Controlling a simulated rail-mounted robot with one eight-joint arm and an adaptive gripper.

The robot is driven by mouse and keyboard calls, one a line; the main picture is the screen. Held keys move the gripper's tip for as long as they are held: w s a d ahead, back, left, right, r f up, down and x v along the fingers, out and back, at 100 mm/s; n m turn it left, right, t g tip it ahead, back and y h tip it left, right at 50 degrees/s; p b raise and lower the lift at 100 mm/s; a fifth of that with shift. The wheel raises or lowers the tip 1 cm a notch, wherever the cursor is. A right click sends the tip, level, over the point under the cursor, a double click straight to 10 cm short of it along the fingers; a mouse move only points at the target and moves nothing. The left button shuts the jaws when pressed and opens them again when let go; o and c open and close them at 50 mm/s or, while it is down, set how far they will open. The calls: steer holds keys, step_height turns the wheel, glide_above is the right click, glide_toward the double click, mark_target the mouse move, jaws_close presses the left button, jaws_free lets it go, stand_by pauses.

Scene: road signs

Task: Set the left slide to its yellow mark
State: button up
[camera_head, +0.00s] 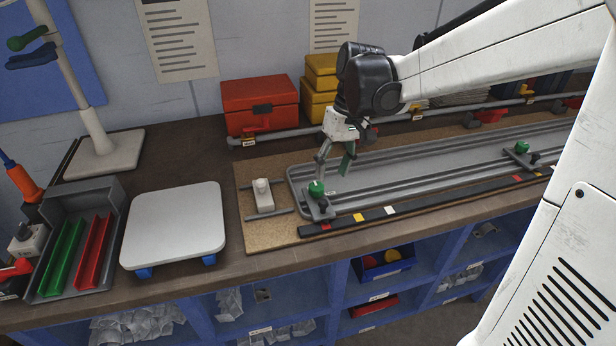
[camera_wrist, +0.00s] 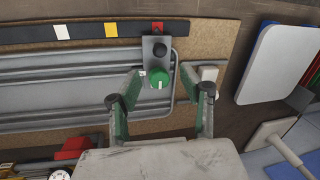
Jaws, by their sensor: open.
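The left slide is a grey plate (camera_head: 320,208) with a green knob (camera_head: 316,187), at the left end of the railed track. Its outer end is at the red mark (camera_head: 326,227) of the black strip. The yellow mark (camera_head: 358,217) lies to the right of it, then a white mark (camera_head: 390,210). In the wrist view the knob (camera_wrist: 160,84) shows between my fingers and the yellow mark (camera_wrist: 111,30) is left of the slide. My gripper (camera_head: 335,168) is open above the track by the knob, with no clear contact. In the wrist view my gripper (camera_wrist: 161,74) has its fingertips either side of the knob.
A second slide with a green knob (camera_head: 522,147) stands farther right on the track. A pale block (camera_head: 263,196) sits on the board left of the track. A red toolbox (camera_head: 259,105) and a grey pipe (camera_head: 285,133) are behind. A white platform (camera_head: 174,222) stands left.

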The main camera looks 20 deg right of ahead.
mark_target(324, 200)
steer(key=f, duration=0.3)
steer(key=a+f, duration=0.1)
steer(key=f, duration=0.2)
steer(key=a+f, duration=0.1)
steer(key=f, duration=0.3)
steer(key=shift+s+b, duration=0.2)
steer(key=shift+b, duration=0.15)
jaws_close()
